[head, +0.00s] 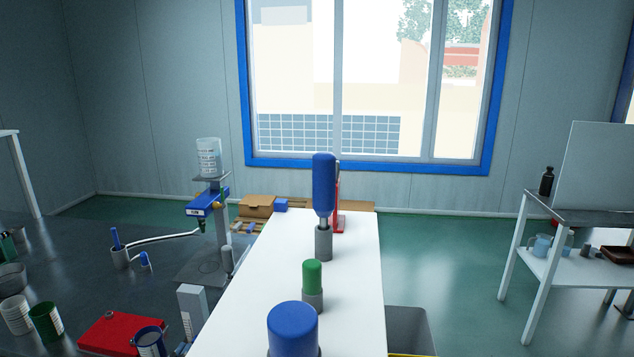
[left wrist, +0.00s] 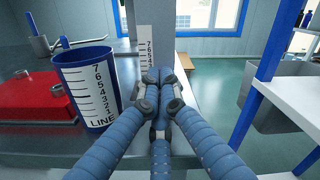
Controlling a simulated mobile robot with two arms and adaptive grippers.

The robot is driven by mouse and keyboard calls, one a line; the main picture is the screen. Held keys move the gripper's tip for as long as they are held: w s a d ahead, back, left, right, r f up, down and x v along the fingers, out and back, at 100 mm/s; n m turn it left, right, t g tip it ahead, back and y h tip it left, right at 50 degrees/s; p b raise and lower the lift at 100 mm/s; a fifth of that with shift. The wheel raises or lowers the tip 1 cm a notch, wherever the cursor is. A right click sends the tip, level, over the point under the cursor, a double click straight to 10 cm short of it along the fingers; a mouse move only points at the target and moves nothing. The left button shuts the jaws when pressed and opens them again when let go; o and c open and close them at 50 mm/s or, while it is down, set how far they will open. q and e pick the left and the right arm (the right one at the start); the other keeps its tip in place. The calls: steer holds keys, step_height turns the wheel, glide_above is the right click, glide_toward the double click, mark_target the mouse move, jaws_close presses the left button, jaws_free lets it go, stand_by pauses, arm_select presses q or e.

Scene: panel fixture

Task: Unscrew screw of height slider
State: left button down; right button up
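My left gripper (left wrist: 160,82) has its blue-grey fingers drawn together in the left wrist view, with nothing visible between the tips. In the head view only a small part of it (head: 183,348) shows at the bottom edge. Just beyond the fingertips in the wrist view stands a grey post with a white numbered scale (left wrist: 146,45). A grey stand in the head view carries a blue unit (head: 207,203) with a clear graduated container (head: 208,158) above it. I cannot tell which part is the height slider's screw. My right gripper is not in view.
A blue-rimmed numbered cup (left wrist: 88,88) stands left of the fingers, beside a red box (head: 108,334). A long white surface (head: 350,295) bears blue and green cylinders. A grey bin (left wrist: 285,100) is at the right. Green floor (head: 450,270) is open towards the right.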

arm_select(q)
steer(key=shift+w+a, duration=0.2)
steer(key=shift+a, duration=0.4)
steer(key=shift+r, duration=0.1)
steer(key=shift+w+a+r, duration=0.1)
steer(key=shift+a+r, duration=0.05)
steer(key=shift+a, duration=0.05)
steer(key=shift+s+f, duration=0.35)
steer(key=shift+f, duration=0.05)
steer(key=shift+s+a+f+p, duration=0.1)
steer(key=shift+s+a+p, duration=0.05)
steer(key=shift+s+p, duration=0.2)
steer(key=s, duration=0.3)
steer(key=shift+s+r, duration=0.2)
steer(key=shift+s, duration=0.05)
steer(key=shift+s+a, duration=0.1)
steer(key=shift+s, duration=0.25)
